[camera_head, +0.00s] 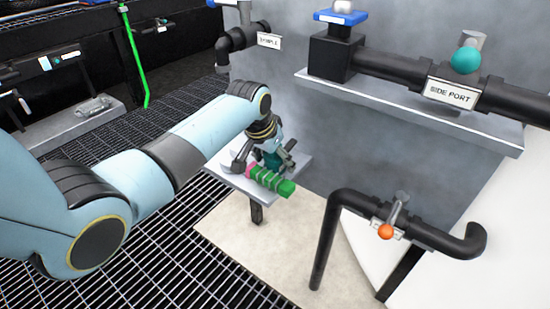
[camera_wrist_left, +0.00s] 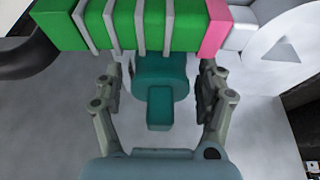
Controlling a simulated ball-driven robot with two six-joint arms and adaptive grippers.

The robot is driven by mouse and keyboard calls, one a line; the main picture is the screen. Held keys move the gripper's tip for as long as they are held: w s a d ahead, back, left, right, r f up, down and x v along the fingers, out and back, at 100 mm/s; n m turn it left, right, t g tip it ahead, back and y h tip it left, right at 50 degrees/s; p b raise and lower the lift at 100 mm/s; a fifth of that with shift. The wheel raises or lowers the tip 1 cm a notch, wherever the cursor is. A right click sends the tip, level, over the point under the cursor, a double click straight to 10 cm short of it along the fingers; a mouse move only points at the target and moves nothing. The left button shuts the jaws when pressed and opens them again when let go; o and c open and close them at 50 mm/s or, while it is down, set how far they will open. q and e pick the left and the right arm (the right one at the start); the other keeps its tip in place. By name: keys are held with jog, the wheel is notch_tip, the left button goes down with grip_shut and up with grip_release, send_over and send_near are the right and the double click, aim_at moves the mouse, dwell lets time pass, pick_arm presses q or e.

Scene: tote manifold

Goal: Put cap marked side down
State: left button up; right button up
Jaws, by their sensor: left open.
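My left gripper (camera_head: 266,160) is over a small grey stand. In the left wrist view, its two fingers are spread, one on each side of a teal piece (camera_wrist_left: 160,82) with a block-shaped tab. I cannot tell whether they touch it. A green cylinder (camera_wrist_left: 120,25) with grey bands and a pink ring lies across the top of that view, and in the head view the cylinder (camera_head: 286,188) is at the stand's front edge. A pale round piece with a grey triangle mark (camera_wrist_left: 283,38), possibly the cap, is beyond the pink end. My right gripper is not in view.
The stand's top (camera_head: 235,183) is small. A grey wall with a shelf (camera_head: 400,98) and dark piping labelled SIDE PORT (camera_head: 451,94) rises behind it. A bent black pipe (camera_head: 335,225) with an orange knob (camera_head: 385,231) stands at the right. Grating covers the floor at left.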

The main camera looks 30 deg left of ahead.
pick_arm(q)
jog(key=shift+s+r, duration=0.1)
jog(key=shift+r, duration=0.3)
jog(key=p+v, duration=0.5)
jog(key=v, duration=0.6)
jog(key=shift+r, duration=0.15)
jog(key=shift+s, duration=0.2)
jog(key=s+f+g, duration=0.5)
jog(key=s+f, duration=2.2)
jog(key=s, duration=0.5)
jog(key=s+f+y, duration=0.1)
jog(key=s+f, duration=0.4)
jog(key=s, duration=0.5)
jog(key=s+f+t, duration=0.1)
jog(key=s+f, duration=0.4)
jog(key=s, duration=0.4)
jog(key=shift+s+a+f, duration=0.15)
jog(key=shift+s+f, duration=0.1)
